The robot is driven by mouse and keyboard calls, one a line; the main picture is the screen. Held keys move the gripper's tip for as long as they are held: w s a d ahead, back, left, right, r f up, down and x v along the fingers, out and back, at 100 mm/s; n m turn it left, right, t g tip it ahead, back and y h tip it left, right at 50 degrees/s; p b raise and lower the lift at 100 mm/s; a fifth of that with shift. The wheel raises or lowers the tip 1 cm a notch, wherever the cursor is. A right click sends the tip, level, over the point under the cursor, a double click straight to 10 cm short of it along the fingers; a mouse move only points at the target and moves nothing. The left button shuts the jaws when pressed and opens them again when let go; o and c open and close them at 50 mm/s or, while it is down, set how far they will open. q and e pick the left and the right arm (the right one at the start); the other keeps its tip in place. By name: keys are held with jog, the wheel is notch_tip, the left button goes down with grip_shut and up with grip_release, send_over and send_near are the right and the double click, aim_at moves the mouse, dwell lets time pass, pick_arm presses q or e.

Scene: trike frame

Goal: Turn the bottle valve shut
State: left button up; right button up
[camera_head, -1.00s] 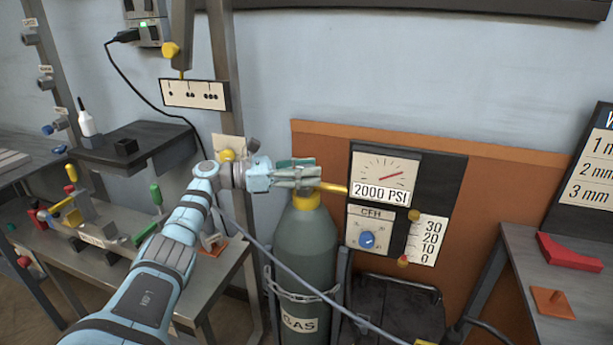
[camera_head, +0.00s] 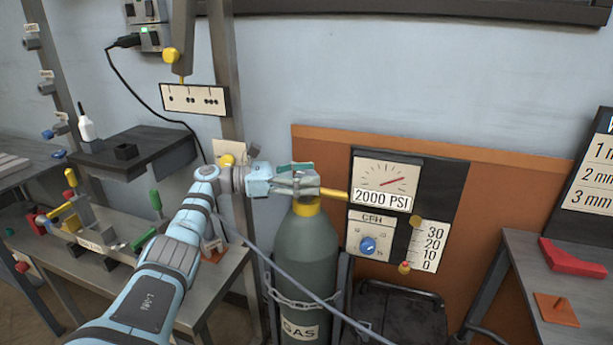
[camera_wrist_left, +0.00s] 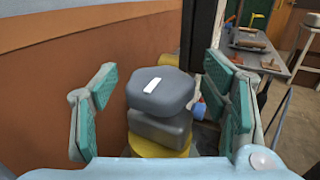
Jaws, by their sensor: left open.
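The gas bottle (camera_head: 308,252) is a tall grey-green cylinder labelled GAS, chained upright in front of an orange panel. Its valve is mostly hidden by my left gripper in the head view. In the left wrist view the grey valve knob (camera_wrist_left: 160,92), with a white mark on top, sits above a grey block and a yellow collar (camera_wrist_left: 158,148). My left gripper (camera_head: 304,180) is at the bottle top, and its open green-padded fingers (camera_wrist_left: 165,100) stand on both sides of the knob with gaps. The right gripper is not in view.
A gauge panel (camera_head: 437,180) reading 2000 PSI, with a blue CFH knob (camera_head: 368,245), is right of the bottle. A grey hose (camera_head: 265,255) crosses in front. A workbench (camera_head: 205,287) with clamps stands left; another table (camera_head: 540,270) holds a red block at right.

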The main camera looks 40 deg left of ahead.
pick_arm(q)
jog(key=v, duration=1.2)
